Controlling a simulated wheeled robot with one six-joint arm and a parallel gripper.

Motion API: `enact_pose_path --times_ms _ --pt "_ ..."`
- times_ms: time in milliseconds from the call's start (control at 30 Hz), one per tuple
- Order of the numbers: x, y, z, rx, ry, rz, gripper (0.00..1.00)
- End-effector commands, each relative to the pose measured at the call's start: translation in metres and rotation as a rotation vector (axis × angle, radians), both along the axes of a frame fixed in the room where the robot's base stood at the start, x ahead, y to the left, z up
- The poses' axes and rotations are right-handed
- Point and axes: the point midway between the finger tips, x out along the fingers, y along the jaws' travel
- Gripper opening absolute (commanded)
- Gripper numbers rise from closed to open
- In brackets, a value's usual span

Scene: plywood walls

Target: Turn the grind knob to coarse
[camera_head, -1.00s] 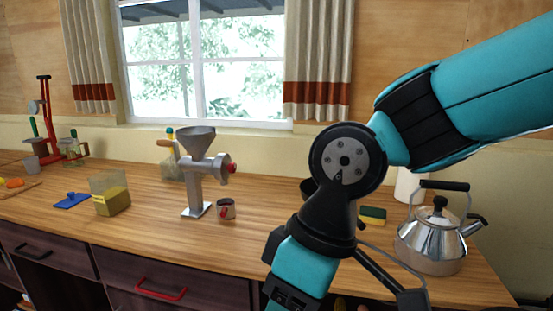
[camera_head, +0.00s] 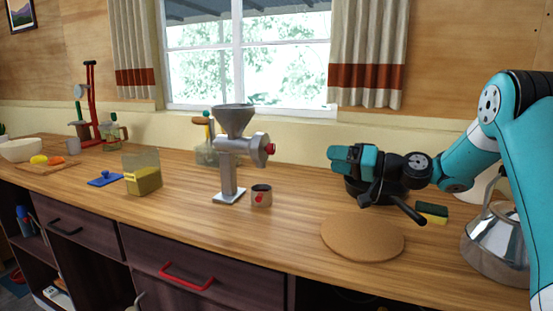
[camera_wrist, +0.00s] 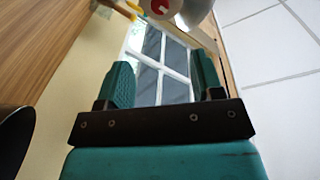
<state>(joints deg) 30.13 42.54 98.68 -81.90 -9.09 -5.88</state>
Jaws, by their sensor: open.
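A silver grinder with a funnel top (camera_head: 228,160) stands upright on the counter. Its red knob (camera_head: 271,149) is on the right end of its barrel, facing my gripper (camera_head: 337,153). My gripper is level over the counter to the right of the knob, pointing left, with a clear gap between them. In the wrist view its two teal fingers (camera_wrist: 163,65) stand apart with nothing between them. Part of the grinder and its red knob (camera_wrist: 157,5) show at the top edge of that view, cut off. The knob's setting cannot be read.
A small cup with a red mark (camera_head: 261,197) stands just right of the grinder's foot. A round cork mat (camera_head: 362,238), a sponge (camera_head: 432,211) and a kettle (camera_head: 494,236) lie to the right. A container with yellow contents (camera_head: 143,180) is left.

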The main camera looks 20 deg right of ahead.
Motion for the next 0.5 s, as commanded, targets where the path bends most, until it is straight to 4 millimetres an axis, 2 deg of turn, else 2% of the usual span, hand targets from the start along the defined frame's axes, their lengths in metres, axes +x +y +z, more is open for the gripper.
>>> enact_pose_path --times_ms 67,167,500 --pt "0.005 0.000 0.000 0.011 -0.006 -0.005 0.61" --pt "0.014 0.012 0.002 0.012 -0.007 -0.002 0.61" --pt "0.065 0.070 0.003 0.010 -0.005 0.001 0.61"
